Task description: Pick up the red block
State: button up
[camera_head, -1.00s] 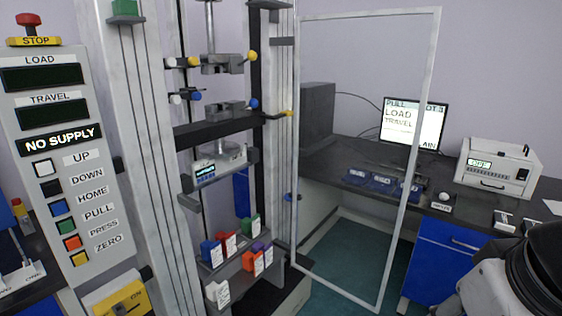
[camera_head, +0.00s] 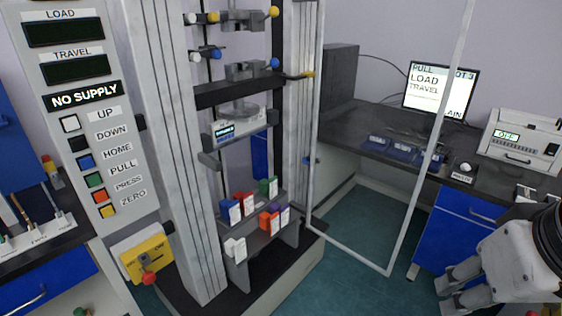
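The red block (camera_head: 241,199) stands on a small grey shelf (camera_head: 258,240) low in the test frame, with a white label on its front. It is between a blue block (camera_head: 226,208) on its left and a green block (camera_head: 265,187) on its right. An orange block (camera_head: 266,221) and a purple block (camera_head: 281,211) stand in front to the right. My gripper (camera_head: 446,294) is at the lower right, far from the blocks. Its two grey fingers look apart, with nothing seen between them.
A white block (camera_head: 235,250) sits lower at the front of the shelf. Tall grey columns (camera_head: 180,150) flank the shelf. A framed clear door (camera_head: 430,150) stands open between my gripper and the frame. A yellow switch box (camera_head: 142,262) is at the lower left.

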aim_at(247, 205)
jog(key=i+l+u, duration=0.35)
jog(key=i, duration=0.3)
jog(key=i+l+u, duration=0.3)
jog(key=i+l, duration=0.3)
